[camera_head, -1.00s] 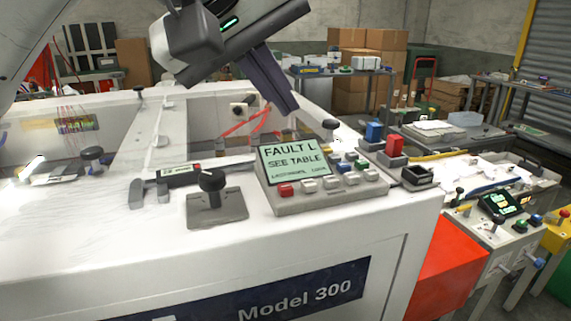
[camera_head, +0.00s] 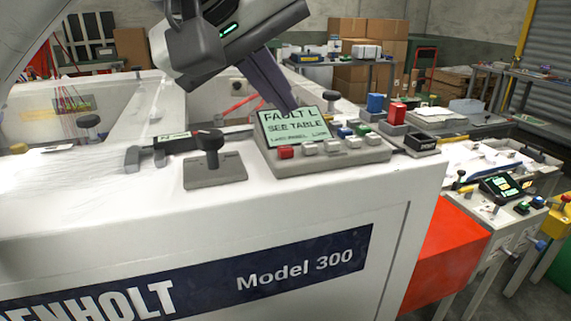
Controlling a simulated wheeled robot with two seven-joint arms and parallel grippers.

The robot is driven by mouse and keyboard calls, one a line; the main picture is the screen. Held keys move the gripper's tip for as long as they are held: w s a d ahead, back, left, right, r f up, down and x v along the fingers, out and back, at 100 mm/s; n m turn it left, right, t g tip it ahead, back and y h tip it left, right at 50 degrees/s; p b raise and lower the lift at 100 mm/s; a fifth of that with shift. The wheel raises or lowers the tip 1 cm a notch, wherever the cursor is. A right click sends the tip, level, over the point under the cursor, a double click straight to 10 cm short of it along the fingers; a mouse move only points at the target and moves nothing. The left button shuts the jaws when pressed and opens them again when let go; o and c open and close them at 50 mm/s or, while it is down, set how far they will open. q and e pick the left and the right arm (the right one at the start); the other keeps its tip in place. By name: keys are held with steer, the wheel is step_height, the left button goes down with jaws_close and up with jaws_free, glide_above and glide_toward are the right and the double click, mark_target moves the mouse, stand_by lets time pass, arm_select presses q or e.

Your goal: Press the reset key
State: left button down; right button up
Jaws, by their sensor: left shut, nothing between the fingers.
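A grey control panel (camera_head: 330,160) stands on the white machine top, its green screen (camera_head: 292,127) reading "FAULT L SEE TABLE". Along its front is a red key (camera_head: 285,152) with a row of pale grey keys (camera_head: 331,146) to its right. A blue key (camera_head: 345,132) and a green key (camera_head: 363,128) sit behind them. I cannot read any key label, so I cannot tell which is the reset key. My left gripper (camera_head: 290,106) is shut and empty, pointing down and right. In the picture its tips overlap the screen's upper edge; their height above it is unclear.
Left of the panel are a black knob on a grey plate (camera_head: 215,172) and a caliper-like tool (camera_head: 175,143). The white top in front is clear.

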mark_target(290, 146)
arm_select(q)
step_height(290, 146, down, 3)
steer(key=shift+r+b, duration=0.1)
steer(key=shift+b, duration=0.4)
arm_select(e)
step_height(290, 146, down, 2)
steer(key=shift+s+f, duration=0.1)
steer(key=shift+s, duration=0.05)
steer(key=shift+a, duration=0.1)
stand_by(0.4)
arm_select(q)
steer(key=shift+f, duration=0.2)
stand_by(0.7)
steer(key=shift+f, duration=0.3)
arm_select(e)
steer(key=shift+f, duration=0.1)
